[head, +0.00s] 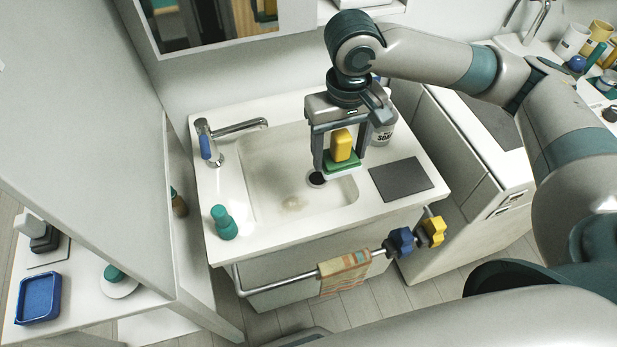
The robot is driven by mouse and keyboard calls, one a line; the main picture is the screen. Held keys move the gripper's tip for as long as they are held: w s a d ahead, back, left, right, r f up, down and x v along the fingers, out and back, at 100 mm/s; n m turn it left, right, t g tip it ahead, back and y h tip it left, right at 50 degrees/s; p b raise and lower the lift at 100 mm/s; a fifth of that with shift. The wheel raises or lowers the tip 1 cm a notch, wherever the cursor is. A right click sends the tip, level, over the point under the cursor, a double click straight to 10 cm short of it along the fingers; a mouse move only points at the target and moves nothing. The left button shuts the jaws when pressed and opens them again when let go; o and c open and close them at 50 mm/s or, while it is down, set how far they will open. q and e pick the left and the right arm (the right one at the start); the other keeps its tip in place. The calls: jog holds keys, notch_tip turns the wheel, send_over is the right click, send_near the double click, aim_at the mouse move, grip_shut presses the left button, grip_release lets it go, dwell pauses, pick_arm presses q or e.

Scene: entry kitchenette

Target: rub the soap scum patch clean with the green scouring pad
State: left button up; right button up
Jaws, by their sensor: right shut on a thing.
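The green scouring pad (343,165) has a green layer with a yellow block on top and a pale edge below. My right gripper (340,158) points down with a finger on either side of it and is shut on it. The pad is over the right part of the sink basin (262,170), near the dark drain (317,179); I cannot tell whether it touches the basin. A faint beige soap scum patch (293,203) lies on the basin floor, left of and nearer than the pad, and uncovered. My left gripper is not in view.
A soap bottle (383,131) stands behind right, near a dark grey mat (401,179). A rail (300,276) with a striped cloth (345,272) runs along the front.

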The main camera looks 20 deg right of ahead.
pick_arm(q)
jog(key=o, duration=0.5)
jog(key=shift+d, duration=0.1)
pick_arm(e)
jog(key=shift+w+a+f+n, duration=0.1)
jog(key=shift+w+a+n, duration=0.05)
jog(key=shift+n, duration=0.15)
jog(key=shift+w+a+f+n+p, duration=0.3)
jog(key=shift+w+f+n+p, duration=0.15)
jog(key=shift+n, duration=0.25)
pick_arm(q)
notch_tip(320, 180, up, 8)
jog(key=p, duration=0.7)
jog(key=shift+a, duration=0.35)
pick_arm(e)
jog(key=w+a+f+n, duration=0.1)
jog(key=w+f+n, duration=0.2)
jog(key=f+n, duration=0.6)
jog(key=w+a+f+n, duration=0.1)
jog(key=w+f+n, duration=0.3)
jog(key=f+n, duration=0.5)
jog(key=shift+f+n, duration=0.3)
jog(key=shift+n, duration=2.7)
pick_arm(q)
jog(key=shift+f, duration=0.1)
pick_arm(e)
jog(key=shift+w+a, duration=0.1)
